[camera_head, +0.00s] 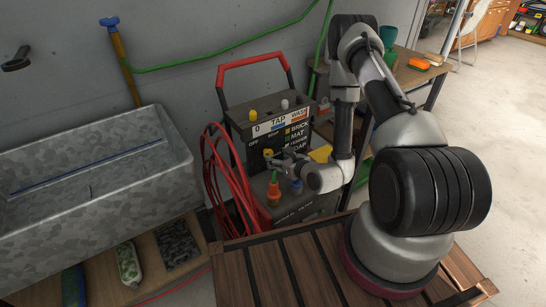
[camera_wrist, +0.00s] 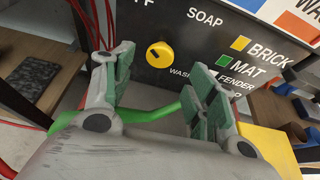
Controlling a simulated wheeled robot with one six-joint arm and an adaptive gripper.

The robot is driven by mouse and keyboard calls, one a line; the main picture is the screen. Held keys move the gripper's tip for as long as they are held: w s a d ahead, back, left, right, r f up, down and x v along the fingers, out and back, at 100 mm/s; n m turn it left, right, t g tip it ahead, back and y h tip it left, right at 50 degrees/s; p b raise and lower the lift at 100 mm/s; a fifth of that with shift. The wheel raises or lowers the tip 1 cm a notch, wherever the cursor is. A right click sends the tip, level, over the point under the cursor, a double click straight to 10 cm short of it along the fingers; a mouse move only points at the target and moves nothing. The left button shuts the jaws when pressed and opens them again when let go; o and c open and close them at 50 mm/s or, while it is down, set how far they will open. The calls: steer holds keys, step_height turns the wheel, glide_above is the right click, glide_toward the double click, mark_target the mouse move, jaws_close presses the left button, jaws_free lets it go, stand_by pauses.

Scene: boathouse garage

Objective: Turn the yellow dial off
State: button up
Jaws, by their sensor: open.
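The yellow dial (camera_wrist: 160,54) is on the dark front panel (camera_wrist: 205,22) of a washer unit, with a small dark mark on its upper left face. Printed words "SOAP" and a cut-off "FF" lie above it, and "WASH" lies below right. In the head view the dial (camera_head: 267,152) shows small beside my gripper (camera_head: 287,163). My gripper (camera_wrist: 160,78) is open with green-padded fingers spread either side of the dial in the wrist picture. The fingers hold nothing. I cannot tell whether they touch the dial.
The unit has a red handle (camera_head: 252,60), a coiled red hose (camera_head: 225,175) at its left and an orange fitting (camera_head: 273,192) below the gripper. A metal trough (camera_head: 85,200) stands left. A wooden bench (camera_head: 395,82) stands behind right. Open floor lies right.

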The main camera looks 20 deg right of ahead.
steer(key=v, duration=0.6)
steer(key=shift+s, duration=0.15)
